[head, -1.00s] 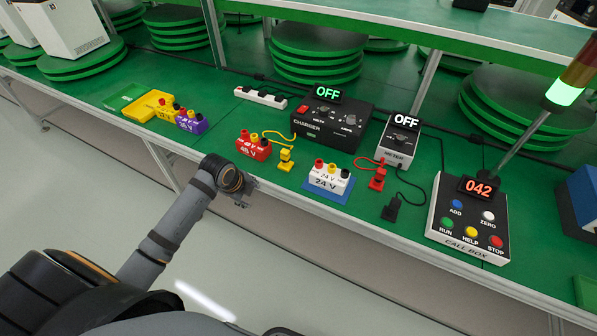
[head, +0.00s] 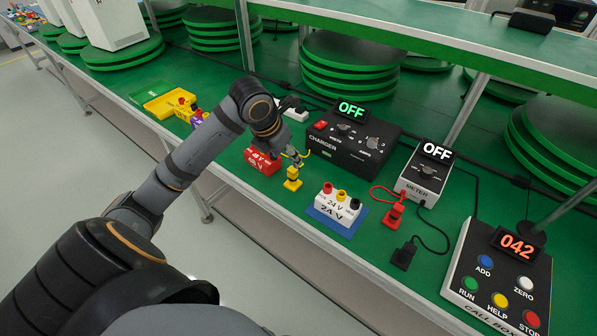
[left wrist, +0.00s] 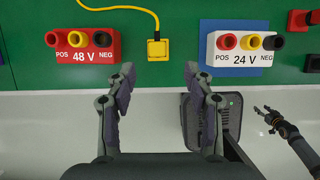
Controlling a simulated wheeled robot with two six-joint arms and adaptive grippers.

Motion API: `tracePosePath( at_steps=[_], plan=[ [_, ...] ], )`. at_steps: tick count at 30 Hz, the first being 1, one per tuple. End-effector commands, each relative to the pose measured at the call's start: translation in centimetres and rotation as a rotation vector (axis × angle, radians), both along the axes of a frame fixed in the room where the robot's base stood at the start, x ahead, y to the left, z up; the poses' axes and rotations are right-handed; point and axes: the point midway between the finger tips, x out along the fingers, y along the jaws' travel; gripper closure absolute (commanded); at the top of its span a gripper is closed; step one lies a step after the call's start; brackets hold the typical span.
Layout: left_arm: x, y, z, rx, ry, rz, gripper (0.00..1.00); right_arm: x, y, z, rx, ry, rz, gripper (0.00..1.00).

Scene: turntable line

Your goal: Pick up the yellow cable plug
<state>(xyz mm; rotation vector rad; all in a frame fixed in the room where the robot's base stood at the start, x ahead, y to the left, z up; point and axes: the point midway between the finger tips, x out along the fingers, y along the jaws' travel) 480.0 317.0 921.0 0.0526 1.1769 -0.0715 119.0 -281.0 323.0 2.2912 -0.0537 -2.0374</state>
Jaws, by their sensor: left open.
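The yellow cable plug (head: 293,179) stands on the green bench near its front edge, between the red 48 V block (head: 263,160) and the white 24 V block (head: 336,207). In the left wrist view the plug (left wrist: 157,49) lies ahead of my left gripper (left wrist: 159,78), roughly centred between its fingertips, with a yellow cable running off behind it. My left gripper (head: 291,159) is open and empty, above and close to the plug in the head view. The other gripper (left wrist: 265,116) shows small at the right of the left wrist view; its jaw state is unclear.
The black charger (head: 352,140) stands behind the plug, and the meter (head: 424,172) is to its right. A red plug (head: 395,215) and a black plug (head: 404,255) lie near the meter. The call box (head: 497,283) is at far right. The floor in front is clear.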

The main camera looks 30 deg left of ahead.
Motion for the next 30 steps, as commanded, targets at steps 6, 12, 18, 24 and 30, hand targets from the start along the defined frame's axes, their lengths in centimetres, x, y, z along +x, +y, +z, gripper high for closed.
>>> tracePosePath(
  at_steps=[6,12,18,24,30],
  plan=[
    [1.4,-0.2,-3.6,-0.008,0.002,0.004,0.47,-2.3,0.0,-0.6,0.0,0.033,-0.002,0.49],
    [1.8,-0.2,-4.6,-0.003,0.001,0.003,0.47,-1.9,0.1,-0.6,0.001,0.028,-0.001,0.49],
    [2.7,0.1,-7.0,-0.008,0.006,0.006,0.47,-1.0,0.3,-0.5,0.004,0.014,-0.002,0.49],
    [3.7,0.1,-9.3,-0.005,0.001,0.005,0.47,-1.1,0.5,-0.7,0.006,0.014,-0.002,0.49],
    [3.8,0.1,-9.4,-0.003,0.001,0.005,0.47,-1.1,0.4,-0.7,0.006,0.015,-0.002,0.49]
  ],
)
